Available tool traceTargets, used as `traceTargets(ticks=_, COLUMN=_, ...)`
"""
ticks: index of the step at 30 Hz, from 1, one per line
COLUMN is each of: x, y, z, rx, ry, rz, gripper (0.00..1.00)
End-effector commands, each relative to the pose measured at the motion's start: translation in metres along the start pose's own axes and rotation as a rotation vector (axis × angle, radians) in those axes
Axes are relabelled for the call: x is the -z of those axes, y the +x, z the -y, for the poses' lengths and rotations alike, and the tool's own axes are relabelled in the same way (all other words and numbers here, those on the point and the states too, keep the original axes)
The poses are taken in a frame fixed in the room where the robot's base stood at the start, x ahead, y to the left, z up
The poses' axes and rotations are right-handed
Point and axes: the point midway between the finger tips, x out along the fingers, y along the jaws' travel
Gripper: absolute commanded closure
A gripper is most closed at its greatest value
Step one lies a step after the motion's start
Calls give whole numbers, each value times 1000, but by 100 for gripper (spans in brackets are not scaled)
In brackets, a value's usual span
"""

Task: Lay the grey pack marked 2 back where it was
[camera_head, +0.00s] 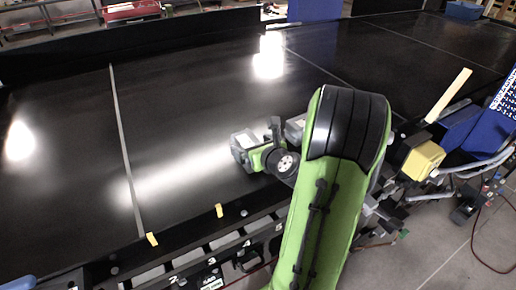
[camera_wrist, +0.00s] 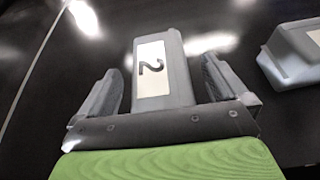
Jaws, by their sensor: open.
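The grey pack marked 2 (camera_wrist: 178,95) shows in the wrist view, its white label facing up. It appears to lie on the black belt (camera_wrist: 90,55). My gripper (camera_wrist: 160,68) is open, with one finger on each side of the pack; narrow gaps show between the fingers and its sides. The palm end of the pack is hidden by my gripper. In the head view my gripper (camera_head: 262,150) is low over the belt, and the marked pack cannot be made out clearly there.
A second grey pack (camera_wrist: 295,55) lies to the right in the wrist view, apart from my gripper. The belt left of my gripper is clear. A yellow block (camera_head: 422,160) and a blue bin (camera_head: 470,130) stand at the right. Yellow tabs (camera_head: 152,239) mark the near rail.

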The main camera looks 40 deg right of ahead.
Motion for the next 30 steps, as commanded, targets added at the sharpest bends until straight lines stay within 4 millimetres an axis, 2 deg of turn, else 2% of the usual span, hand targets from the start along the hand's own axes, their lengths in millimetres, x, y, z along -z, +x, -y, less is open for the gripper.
traceTargets(ticks=6, x=3, y=-53, z=1, rx=10, ry=-3, rz=7, gripper=0)
traceTargets(ticks=15, x=3, y=-103, z=1, rx=5, ry=-2, rz=5, gripper=0)
traceTargets(ticks=19, x=1, y=-112, z=0, rx=0, ry=-2, rz=3, gripper=0)
traceTargets(ticks=30, x=0, y=-112, z=0, rx=-1, ry=-1, rz=3, gripper=0)
